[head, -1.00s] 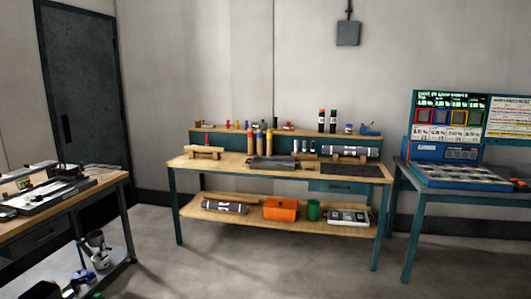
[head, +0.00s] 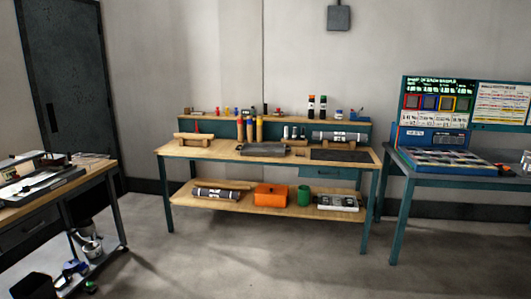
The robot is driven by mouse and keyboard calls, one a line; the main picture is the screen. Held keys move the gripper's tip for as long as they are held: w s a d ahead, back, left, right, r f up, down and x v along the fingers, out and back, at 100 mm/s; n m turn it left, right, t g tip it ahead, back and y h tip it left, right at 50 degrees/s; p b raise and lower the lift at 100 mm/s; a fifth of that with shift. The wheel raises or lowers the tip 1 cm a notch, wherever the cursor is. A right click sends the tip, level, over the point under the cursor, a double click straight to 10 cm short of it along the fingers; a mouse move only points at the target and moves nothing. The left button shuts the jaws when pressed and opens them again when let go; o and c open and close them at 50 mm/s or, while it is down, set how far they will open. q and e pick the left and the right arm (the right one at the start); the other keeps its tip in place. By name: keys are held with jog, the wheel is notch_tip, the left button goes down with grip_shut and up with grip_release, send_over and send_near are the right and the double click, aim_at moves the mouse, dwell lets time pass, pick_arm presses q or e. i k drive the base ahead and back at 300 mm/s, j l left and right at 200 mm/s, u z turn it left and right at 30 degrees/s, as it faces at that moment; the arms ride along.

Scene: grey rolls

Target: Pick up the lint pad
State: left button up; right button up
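I cannot make out a lint pad for certain at this distance. The central workbench (head: 215,152) carries several rolls and small items. A wrapped roll (head: 340,136) rests on a wooden cradle at its right, beside a dark flat mat (head: 340,155). A grey tray-like piece (head: 262,150) lies near the middle. Neither of my grippers is in view.
A side table (head: 60,193) stands left, a display table (head: 405,175) right. The floor (head: 220,265) between is clear.

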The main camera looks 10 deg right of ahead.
aim_at(300, 153)
jog(key=i, duration=3.25)
jog(key=i+z, duration=0.15)
jog(key=i, duration=0.35)
jog(key=i+j+z, duration=0.15)
jog(key=i, duration=0.35)
jog(key=i+z, duration=0.15)
jog(key=i, duration=0.3)
jog(key=i+j+z, duration=0.1)
jog(key=i+j, duration=0.15)
jog(key=i, duration=0.25)
jog(key=l+z, duration=0.1)
jog(key=z, duration=0.25)
jog(key=l+z, duration=0.1)
jog(key=z, duration=0.6)
